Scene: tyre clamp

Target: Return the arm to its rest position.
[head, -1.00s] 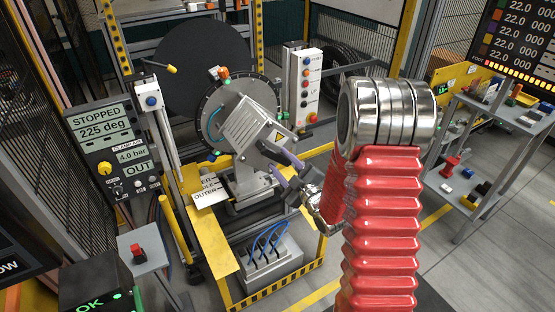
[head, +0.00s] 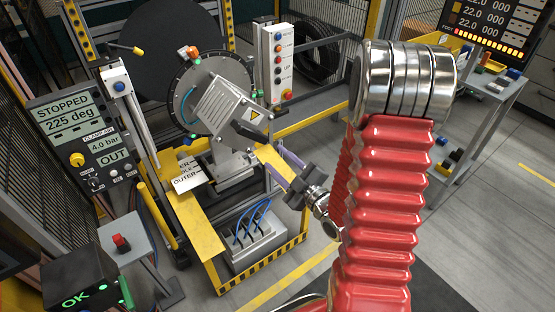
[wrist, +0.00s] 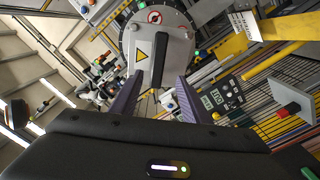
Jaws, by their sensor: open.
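My gripper (head: 280,162) is right of the tyre clamp machine in the head view, low by its yellow frame. My red ribbed arm covers part of the scene there. In the wrist view my gripper's two purple fingers (wrist: 157,98) stand apart with nothing between them. The grey clamp unit (head: 226,108), with a yellow warning triangle and a black bar, is mounted on a round dark disc (head: 190,88). In the wrist view the clamp unit (wrist: 172,45) lies beyond the fingertips, apart from them as far as I can tell.
A display panel (head: 78,128) reads STOPPED, 225 deg, 4.0 bar, OUT. A yellow frame (head: 198,232) borders the machine, with a box with blue hoses (head: 258,238) inside. A button column (head: 278,62) stands behind. A grey shelf (head: 490,90) is at right. The floor between is clear.

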